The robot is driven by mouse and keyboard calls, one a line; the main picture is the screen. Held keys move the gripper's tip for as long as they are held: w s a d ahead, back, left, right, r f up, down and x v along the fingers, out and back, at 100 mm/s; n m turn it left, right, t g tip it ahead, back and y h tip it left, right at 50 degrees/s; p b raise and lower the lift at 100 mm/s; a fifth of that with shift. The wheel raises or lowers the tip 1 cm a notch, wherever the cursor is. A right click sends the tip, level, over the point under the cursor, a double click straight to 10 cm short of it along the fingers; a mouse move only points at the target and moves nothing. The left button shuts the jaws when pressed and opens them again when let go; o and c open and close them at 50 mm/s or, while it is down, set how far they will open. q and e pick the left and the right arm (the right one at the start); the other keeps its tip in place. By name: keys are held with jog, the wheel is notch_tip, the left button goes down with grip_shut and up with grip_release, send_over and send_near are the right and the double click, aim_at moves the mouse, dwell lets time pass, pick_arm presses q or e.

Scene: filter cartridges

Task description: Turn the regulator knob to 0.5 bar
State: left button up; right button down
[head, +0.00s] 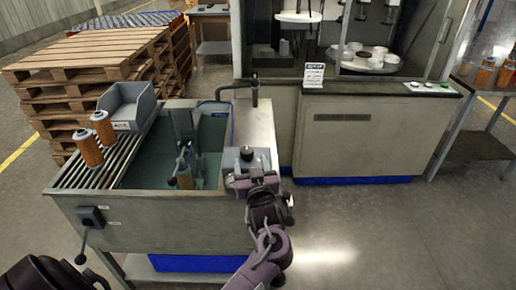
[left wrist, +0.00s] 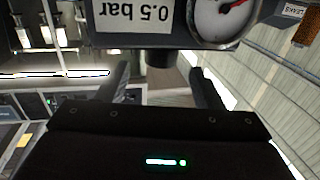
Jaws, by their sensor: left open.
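The regulator's dark knob (left wrist: 160,58) shows in the left wrist view, ahead of and between my fingers. Beside it are a white plate (left wrist: 135,18) reading "0.5 bar", upside down, and a round gauge (left wrist: 222,18) with a red needle, partly cut off by the top edge. My left gripper (left wrist: 160,75) is open and empty, with a finger on each side of the knob; I cannot tell whether they touch it. In the head view the left gripper (head: 250,180) is at the front of the grey regulator unit (head: 248,162) and hides part of it. My right gripper is not seen.
A wash basin (head: 150,205) with a rack holding orange filter cartridges (head: 88,148) and a grey bin (head: 130,105) lies to the left. A black tap (head: 254,90) stands behind the regulator. Pallets (head: 85,65) are at the back left. Floor (head: 400,235) is clear on the right.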

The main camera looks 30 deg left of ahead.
aim_at(248, 156)
pick_arm(q)
jog(key=x, duration=0.5)
jog(key=shift+w+a+r+p, duration=0.1)
jog(key=shift+w+a+p, duration=0.15)
jog(key=shift+p, duration=0.1)
jog(key=shift+w+a, duration=0.1)
jog(key=shift+a, duration=0.1)
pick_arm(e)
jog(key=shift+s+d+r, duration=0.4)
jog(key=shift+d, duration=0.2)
pick_arm(q)
jog(key=c, duration=1)
jog(key=shift+o, duration=0.2)
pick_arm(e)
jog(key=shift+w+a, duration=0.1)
